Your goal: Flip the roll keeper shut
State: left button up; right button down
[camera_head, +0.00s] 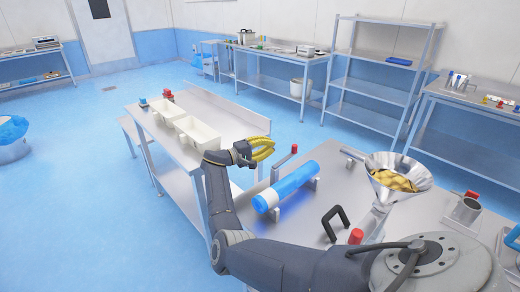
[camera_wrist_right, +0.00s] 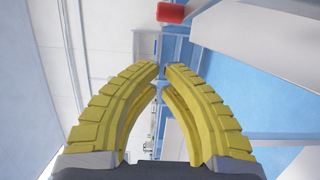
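The film roll (camera_head: 290,184), blue with a white band, lies across low supports on the steel bench. A grey lever with a red end (camera_head: 294,148), which looks like the roll keeper, sticks up at a tilt behind the roll. My right gripper (camera_head: 273,148) has yellow fingers and hovers left of the lever's red end, apparently apart from it. In the right wrist view its fingertips (camera_wrist_right: 161,70) nearly meet, with nothing between them. A red block (camera_wrist_right: 171,13), probably that lever end, shows above the tips. My left gripper is not in view.
A steel funnel (camera_head: 398,179) with yellow snacks stands right of the roll. A black handle (camera_head: 335,222) and another red knob (camera_head: 356,236) are nearer. White bins (camera_head: 197,134) stand on the side table at left. My right arm crosses the front.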

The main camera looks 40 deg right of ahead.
jog(key=shift+s+d, duration=0.9)
jog(key=shift+d, duration=0.25)
jog(key=shift+s+d, duration=0.9)
jog(key=shift+d, duration=0.2)
